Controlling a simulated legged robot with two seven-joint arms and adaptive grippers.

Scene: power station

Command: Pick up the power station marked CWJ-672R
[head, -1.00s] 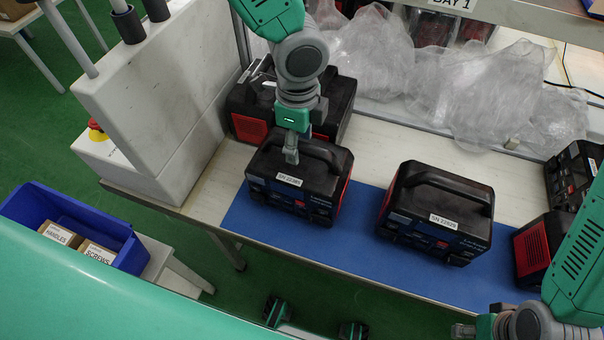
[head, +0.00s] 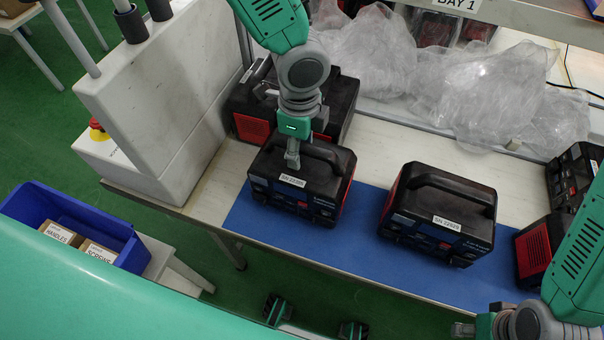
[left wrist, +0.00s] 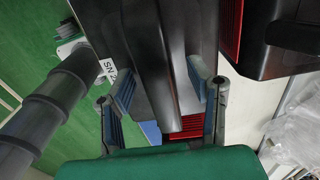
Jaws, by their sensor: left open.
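Two black power stations with red side vents stand upright on the blue mat (head: 350,234). The left power station (head: 325,205) has a white label starting "SN"; the rest is too small to read surely. The right power station (head: 438,215) has a similar "SN" label. No CWJ-672R marking is legible. My left gripper (head: 292,160) is at the left station's top handle. In the left wrist view its open fingers (left wrist: 165,92) stand on either side of the black handle (left wrist: 150,60). My right gripper (head: 462,330) is at the bottom right, partly cut off; its jaws are unclear.
Another black and red station (head: 250,128) stands close behind the left one. More units (head: 535,245) stand at the right edge. Crumpled clear plastic (head: 460,85) lies along the back. A white cabinet (head: 150,100) bounds the left. A blue bin (head: 75,228) holds labelled boxes.

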